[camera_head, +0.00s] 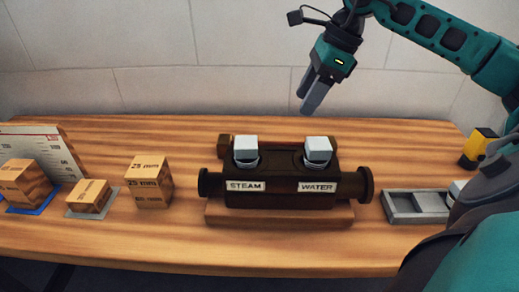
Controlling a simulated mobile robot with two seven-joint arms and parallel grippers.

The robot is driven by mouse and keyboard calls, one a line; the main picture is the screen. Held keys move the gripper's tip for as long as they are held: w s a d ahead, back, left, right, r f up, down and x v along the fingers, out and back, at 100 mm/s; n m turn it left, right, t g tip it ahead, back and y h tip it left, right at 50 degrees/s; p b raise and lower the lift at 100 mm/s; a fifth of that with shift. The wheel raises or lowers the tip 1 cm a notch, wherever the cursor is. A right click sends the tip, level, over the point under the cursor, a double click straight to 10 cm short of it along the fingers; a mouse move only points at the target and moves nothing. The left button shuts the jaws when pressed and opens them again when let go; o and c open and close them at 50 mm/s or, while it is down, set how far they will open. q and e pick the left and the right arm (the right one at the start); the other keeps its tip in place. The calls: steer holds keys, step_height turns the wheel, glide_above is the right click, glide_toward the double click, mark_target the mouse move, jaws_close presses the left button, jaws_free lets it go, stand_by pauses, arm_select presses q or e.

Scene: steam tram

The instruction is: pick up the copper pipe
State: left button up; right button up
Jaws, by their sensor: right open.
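A dark brown fitting (280,200) with round flanged ends lies across a wooden base (225,215) at the middle of the table. It carries STEAM and WATER labels and two white-grey square caps, one on the left (246,149) and one on the right (317,149). A brownish bar end (224,147) shows behind it at the left; most of this piece is hidden, and I cannot tell whether it is the copper pipe. My right gripper (309,102) is open and empty, in the air above and behind the right cap, fingers pointing down. My left gripper is out of view.
Wooden blocks (150,182) marked 25 mm and a scale board (45,145) stand at the left. A grey tray (416,205) and a yellow-black object (478,148) are at the right, partly covered by my arm. The table's front strip is clear.

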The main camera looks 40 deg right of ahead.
glide_above(278, 142)
steer(key=s+d, duration=0.2)
steer(key=f, duration=0.7)
steer(key=shift+s+a, duration=0.15)
steer(key=shift+a, duration=0.05)
steer(key=shift+w+b+x, duration=0.15)
steer(key=shift+w+x, duration=0.05)
steer(key=shift+x, duration=1.2)
steer(key=shift+w+b+x, duration=0.15)
steer(key=shift+x, duration=1.3)
steer(key=shift+d, duration=0.15)
steer(key=shift+c, duration=0.4)
jaws_close()
steer(key=shift+r, duration=0.15)
